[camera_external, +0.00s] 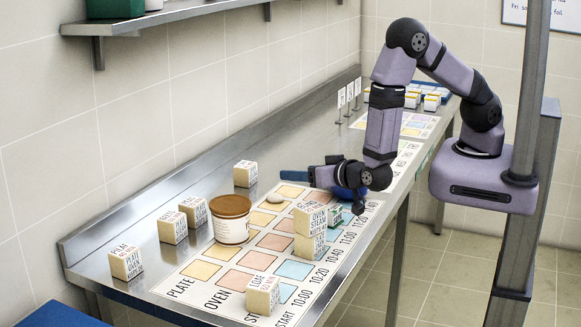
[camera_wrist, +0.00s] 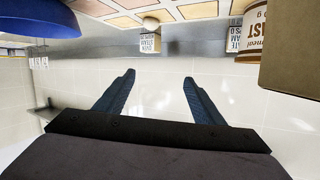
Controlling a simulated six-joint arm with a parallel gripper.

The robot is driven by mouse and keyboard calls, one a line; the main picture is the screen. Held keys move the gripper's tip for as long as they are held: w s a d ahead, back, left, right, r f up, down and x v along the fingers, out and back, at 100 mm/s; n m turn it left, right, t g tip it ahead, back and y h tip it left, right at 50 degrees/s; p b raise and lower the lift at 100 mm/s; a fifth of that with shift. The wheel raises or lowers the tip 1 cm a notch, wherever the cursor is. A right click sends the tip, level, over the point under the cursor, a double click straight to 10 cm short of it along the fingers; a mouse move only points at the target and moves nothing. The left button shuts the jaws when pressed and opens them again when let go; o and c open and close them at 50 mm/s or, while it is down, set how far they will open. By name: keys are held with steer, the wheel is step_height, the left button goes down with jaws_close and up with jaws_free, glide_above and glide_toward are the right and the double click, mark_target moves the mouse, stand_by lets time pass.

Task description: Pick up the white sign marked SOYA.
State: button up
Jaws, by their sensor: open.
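Several small white signs on thin posts stand in a row at the far end of the counter by the wall, including a left one (camera_external: 341,98), a middle one (camera_external: 350,92) and a right one (camera_external: 357,87). Their lettering is too small to read, so I cannot tell which is marked SOYA. My gripper (camera_external: 291,175) is low over the mid counter, pointing toward the wall, nearer the camera than the signs and well apart from them. In the wrist view, my gripper (camera_wrist: 159,77) is open, with only tiled wall between its fingers.
A brown-lidded tub (camera_external: 231,222) and several lettered wooden blocks stand on the near counter, some on the printed chart. Two blocks are stacked (camera_external: 310,232) near my arm. A blue bowl (camera_wrist: 40,18) is close to my gripper. A shelf (camera_external: 190,14) runs above.

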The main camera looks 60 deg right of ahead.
steer(key=n+t+h+b, duration=0.1)
steer(key=h+b, duration=0.1)
glide_above(338, 212)
steer(key=w+a, duration=0.2)
steer(key=w, duration=0.1)
step_height(338, 212, down, 4)
steer(key=shift+n+t+y, duration=0.5)
steer(key=shift+t+y, duration=0.3)
steer(key=shift+t, duration=0.1)
steer(key=s+f+b, duration=0.1)
steer(key=s+f, duration=0.1)
steer(key=s, duration=0.1)
steer(key=s+f+b, duration=0.1)
steer(key=s+f, duration=0.1)
steer(key=s, duration=0.1)
steer(key=s+a+f+b, duration=0.1)
steer(key=s+f, duration=0.1)
steer(key=shift+s+b, duration=0.4)
steer(key=shift+p+x, duration=1.65)
steer(key=shift+x, duration=1.35)
steer(key=shift+w+d+f, duration=0.1)
steer(key=shift+w+d, duration=0.3)
steer(key=shift+w, duration=0.2)
steer(key=c, duration=1.1)
